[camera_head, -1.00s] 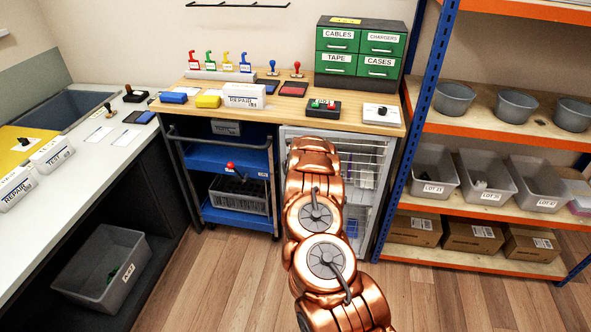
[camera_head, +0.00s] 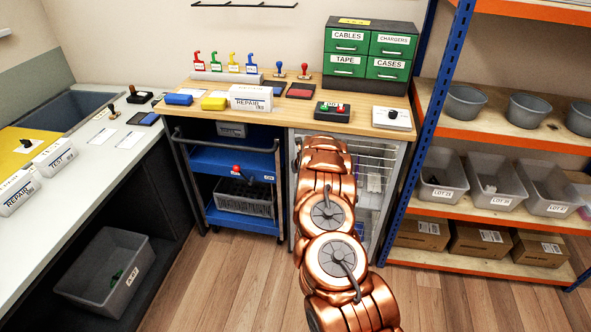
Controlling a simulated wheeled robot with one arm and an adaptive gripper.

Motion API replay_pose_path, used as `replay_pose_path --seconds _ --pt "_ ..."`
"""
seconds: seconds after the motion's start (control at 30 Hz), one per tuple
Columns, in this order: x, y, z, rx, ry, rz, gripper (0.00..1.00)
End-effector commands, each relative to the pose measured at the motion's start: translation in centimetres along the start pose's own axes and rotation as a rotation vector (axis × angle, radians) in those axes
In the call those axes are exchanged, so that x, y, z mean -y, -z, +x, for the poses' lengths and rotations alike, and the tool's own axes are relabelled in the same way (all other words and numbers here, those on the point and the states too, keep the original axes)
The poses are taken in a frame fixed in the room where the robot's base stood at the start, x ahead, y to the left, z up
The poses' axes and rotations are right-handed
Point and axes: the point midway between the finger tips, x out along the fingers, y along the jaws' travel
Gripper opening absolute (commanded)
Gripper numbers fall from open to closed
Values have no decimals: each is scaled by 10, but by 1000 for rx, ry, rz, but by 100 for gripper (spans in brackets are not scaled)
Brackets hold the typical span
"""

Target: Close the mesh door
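A cabinet with a pale frame (camera_head: 397,182) stands under the right part of the wooden bench. A wire mesh front (camera_head: 376,153) with white items behind it shows to the right of my arm. My copper arm covers the left and middle of this front, so I cannot tell whether the mesh door is open or shut. My gripper is hidden beyond the arm and does not show.
A blue cart (camera_head: 243,195) stands left of the cabinet. A blue-and-orange shelf (camera_head: 420,130) with grey bins stands close on the right. The wooden bench top (camera_head: 300,115) is above. The wooden floor (camera_head: 240,275) in front is clear.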

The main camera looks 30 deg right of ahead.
Motion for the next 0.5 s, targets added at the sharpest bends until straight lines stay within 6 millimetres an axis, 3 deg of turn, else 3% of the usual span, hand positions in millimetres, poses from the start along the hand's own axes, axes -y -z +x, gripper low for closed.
replay_pose_path --seconds 0.03,0.5 --pt "6 -16 -4 31 16 4 0" --pt "-11 7 -16 15 3 5 0"
